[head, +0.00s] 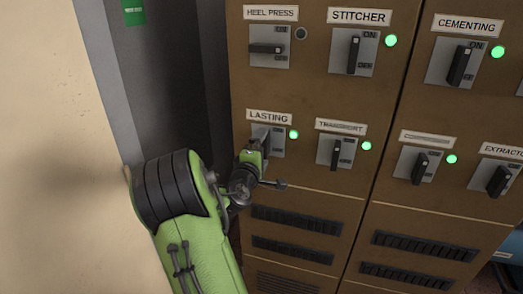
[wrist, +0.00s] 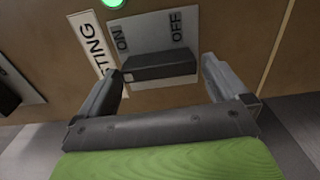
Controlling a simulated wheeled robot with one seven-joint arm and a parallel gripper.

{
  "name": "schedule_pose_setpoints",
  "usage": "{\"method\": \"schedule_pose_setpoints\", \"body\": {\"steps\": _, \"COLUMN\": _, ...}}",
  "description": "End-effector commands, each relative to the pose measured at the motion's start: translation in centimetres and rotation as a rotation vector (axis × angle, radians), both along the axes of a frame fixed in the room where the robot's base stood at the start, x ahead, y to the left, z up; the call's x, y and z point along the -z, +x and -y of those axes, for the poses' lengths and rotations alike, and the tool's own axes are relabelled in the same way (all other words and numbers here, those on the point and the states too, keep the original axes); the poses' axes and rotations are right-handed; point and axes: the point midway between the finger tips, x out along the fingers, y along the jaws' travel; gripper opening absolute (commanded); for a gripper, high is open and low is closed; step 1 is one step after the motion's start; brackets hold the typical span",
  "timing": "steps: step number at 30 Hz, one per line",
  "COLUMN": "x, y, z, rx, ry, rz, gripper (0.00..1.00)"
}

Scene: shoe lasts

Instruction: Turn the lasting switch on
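The lasting switch has a grey plate (wrist: 152,36) marked ON and OFF and a black bar handle (wrist: 160,67). In the wrist view the handle lies along the ON–OFF line, which is upright on the cabinet. The green lamp beside it (head: 294,134) is lit. My gripper (wrist: 162,72) is open, its fingers just beyond the handle's two ends; I cannot tell whether they touch it. In the head view my gripper (head: 257,152) is in front of the lasting plate (head: 274,136) and hides much of the handle.
The transport switch (head: 337,152) is close on the right, its lamp lit. The heel press switch (head: 267,48) is above, handle sideways, lamp dark. The stitcher switch (head: 353,53) and cementing switch (head: 459,64) are lit. A pale wall (head: 60,130) stands close on the left.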

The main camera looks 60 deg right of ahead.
Motion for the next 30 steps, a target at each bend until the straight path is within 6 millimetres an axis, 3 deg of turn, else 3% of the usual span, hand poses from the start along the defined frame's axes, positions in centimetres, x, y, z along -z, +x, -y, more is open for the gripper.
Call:
{"method": "schedule_pose_setpoints", "body": {"steps": 5, "x": 0.0, "y": 0.0, "z": -0.2, "rx": 0.0, "ry": -0.001, "rz": 0.002, "gripper": 1.0}}
{"method": "schedule_pose_setpoints", "body": {"steps": 8, "x": 0.1, "y": -0.1, "z": -1.5, "rx": -0.003, "ry": 0.0, "rz": 0.002, "gripper": 1.0}}
{"method": "schedule_pose_setpoints", "body": {"steps": 21, "x": 0.6, "y": -1.8, "z": -13.2, "rx": -0.012, "ry": 0.0, "rz": 0.008, "gripper": 1.0}}
{"method": "schedule_pose_setpoints", "body": {"steps": 30, "x": 0.2, "y": -2.4, "z": -15.6, "rx": -0.001, "ry": 0.0, "rz": 0.003, "gripper": 1.0}}
